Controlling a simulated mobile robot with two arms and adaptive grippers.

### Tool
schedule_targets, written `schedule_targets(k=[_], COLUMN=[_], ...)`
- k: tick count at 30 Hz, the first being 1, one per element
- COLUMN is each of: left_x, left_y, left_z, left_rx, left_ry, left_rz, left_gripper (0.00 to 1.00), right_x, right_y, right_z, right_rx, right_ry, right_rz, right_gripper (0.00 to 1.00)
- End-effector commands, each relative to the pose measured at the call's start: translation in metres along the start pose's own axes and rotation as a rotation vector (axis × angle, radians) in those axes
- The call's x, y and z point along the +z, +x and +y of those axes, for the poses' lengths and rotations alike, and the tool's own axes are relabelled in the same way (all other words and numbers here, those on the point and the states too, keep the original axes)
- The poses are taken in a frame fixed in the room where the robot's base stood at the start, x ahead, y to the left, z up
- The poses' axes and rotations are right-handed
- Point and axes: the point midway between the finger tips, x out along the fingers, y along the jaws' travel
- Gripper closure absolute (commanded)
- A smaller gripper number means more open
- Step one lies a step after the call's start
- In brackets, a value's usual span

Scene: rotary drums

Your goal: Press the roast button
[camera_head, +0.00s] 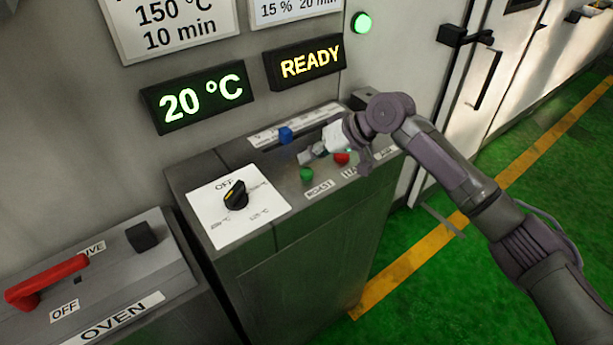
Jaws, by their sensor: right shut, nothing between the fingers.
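The green roast button (306,174) is on the sloped control panel (280,153), just above the label "ROAST" (319,189). My right gripper (306,157) is shut and empty. Its fingertips show just above the green button in the picture, pointing left; I cannot tell whether they touch the panel. A red button (342,158) is to the right, partly behind my right wrist, above a partly hidden label. My left gripper is not in view.
A black dial (236,195) on a white plate points at about "OFF". A blue slider knob (285,134) is at the back of the panel. Displays read "20 °C" (200,98) and "READY" (305,62). A green lamp (362,22) is lit. A red oven lever (45,282) is at left.

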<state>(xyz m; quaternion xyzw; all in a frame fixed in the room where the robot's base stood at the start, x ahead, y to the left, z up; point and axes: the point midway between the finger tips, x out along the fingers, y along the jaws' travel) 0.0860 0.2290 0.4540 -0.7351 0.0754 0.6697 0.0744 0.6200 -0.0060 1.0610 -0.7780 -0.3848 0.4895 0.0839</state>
Motion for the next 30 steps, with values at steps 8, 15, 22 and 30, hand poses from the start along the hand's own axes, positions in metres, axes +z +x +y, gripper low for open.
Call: schedule_targets(k=[8, 15, 22, 30], left_x=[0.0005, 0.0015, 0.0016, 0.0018], left_y=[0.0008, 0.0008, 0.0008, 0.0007], left_z=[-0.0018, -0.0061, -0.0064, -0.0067], left_rx=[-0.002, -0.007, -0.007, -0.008], left_ry=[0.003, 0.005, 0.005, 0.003], left_rz=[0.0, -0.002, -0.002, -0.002], left_gripper=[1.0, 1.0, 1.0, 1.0], right_x=[0.002, 0.0022, 0.0022, 0.0023], right_y=[0.0032, 0.0033, 0.0033, 0.0033], right_z=[0.0023, 0.0023, 0.0023, 0.0023], right_rx=[0.0, 0.0, 0.0, 0.0], right_ry=[0.0, 0.0, 0.0, 0.001], right_rz=[0.001, 0.0, 0.0, 0.0], right_gripper=[1.0, 1.0, 1.0, 1.0])
